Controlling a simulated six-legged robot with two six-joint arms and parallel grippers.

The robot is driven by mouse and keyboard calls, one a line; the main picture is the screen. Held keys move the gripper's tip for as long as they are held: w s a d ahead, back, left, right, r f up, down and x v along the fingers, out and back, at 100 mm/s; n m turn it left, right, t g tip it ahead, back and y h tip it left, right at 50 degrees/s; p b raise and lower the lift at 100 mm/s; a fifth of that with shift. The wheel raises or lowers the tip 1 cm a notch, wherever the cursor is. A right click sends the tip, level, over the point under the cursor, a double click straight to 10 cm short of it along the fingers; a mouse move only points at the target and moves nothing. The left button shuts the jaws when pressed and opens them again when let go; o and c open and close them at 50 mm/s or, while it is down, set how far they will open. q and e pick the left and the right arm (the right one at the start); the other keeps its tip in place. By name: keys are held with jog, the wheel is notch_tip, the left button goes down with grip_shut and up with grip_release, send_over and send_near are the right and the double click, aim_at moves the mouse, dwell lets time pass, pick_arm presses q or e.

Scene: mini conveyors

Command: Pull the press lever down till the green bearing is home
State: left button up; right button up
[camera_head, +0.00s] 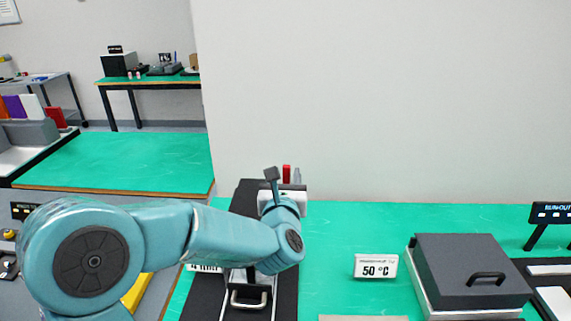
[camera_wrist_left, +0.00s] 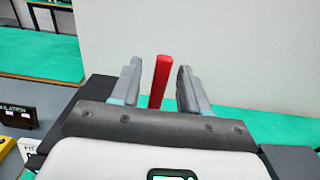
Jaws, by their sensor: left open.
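The red press lever (camera_head: 286,172) stands upright behind my left wrist in the head view. In the left wrist view the red lever (camera_wrist_left: 160,80) rises between the two grey fingers of my left gripper (camera_wrist_left: 158,72), with a gap on each side. My left gripper (camera_head: 290,180) is open in the head view, partly hidden by its own wrist. The press body is mostly hidden behind my left arm. The green bearing cannot be seen in either view. My right gripper is not in view.
A dark base (camera_head: 285,285) with a metal handle (camera_head: 248,298) lies under my left arm. To the right, a "50 °C" sign (camera_head: 376,267) and a grey lidded box (camera_head: 470,268) stand on the green bench (camera_head: 335,230). A pale wall rises behind.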

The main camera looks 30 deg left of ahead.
pick_arm(q)
jog(key=shift+x, duration=1.2)
jog(key=shift+c, duration=0.3)
